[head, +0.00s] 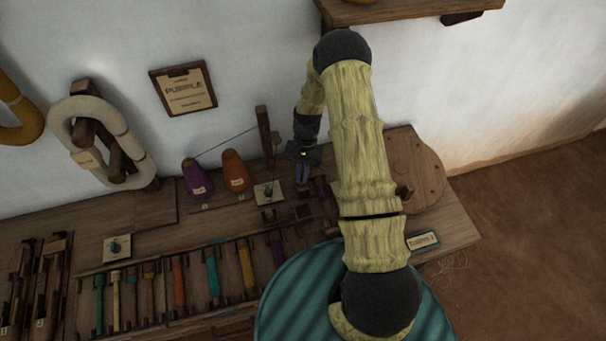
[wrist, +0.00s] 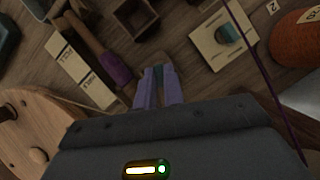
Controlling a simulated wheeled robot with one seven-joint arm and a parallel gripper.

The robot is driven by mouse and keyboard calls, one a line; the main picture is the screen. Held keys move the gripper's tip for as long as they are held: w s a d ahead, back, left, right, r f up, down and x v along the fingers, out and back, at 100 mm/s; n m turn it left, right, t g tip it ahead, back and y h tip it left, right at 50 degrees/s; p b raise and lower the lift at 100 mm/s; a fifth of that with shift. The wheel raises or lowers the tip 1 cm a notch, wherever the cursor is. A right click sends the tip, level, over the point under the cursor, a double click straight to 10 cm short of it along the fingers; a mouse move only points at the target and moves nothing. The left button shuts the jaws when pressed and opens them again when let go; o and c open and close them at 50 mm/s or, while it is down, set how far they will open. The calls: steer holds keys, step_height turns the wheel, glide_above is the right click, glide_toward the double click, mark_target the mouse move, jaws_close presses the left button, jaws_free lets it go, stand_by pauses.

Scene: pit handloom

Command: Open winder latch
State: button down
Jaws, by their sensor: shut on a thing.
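My gripper (head: 303,178) points down at the bench near the wooden winder wheel (head: 420,172). The winder wheel's edge also shows at the left of the wrist view (wrist: 28,135). A spindle with purple yarn (wrist: 113,67) lies left of the fingers, apart from them.
A card with a teal knob (wrist: 227,36) lies right of my fingers. An orange cone (head: 236,172) and a purple cone (head: 196,178) stand to the left at the wall. A rack of coloured bobbins (head: 179,283) is in front. A small open box (wrist: 136,18) sits beyond the fingers.

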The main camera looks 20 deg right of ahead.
steer(key=n+h, duration=0.1)
steer(key=n, duration=0.1)
steer(key=n+h, duration=0.1)
steer(key=n, duration=0.2)
steer(key=shift+a, duration=0.2)
steer(key=shift+w+n+g, duration=0.1)
steer(key=shift+n+g, duration=0.2)
steer(key=c, duration=1.5)
jaws_free()
steer(key=shift+r, duration=0.15)
steer(key=b+v, duration=0.1)
steer(key=v, duration=1)
steer(key=shift+r, duration=0.35)
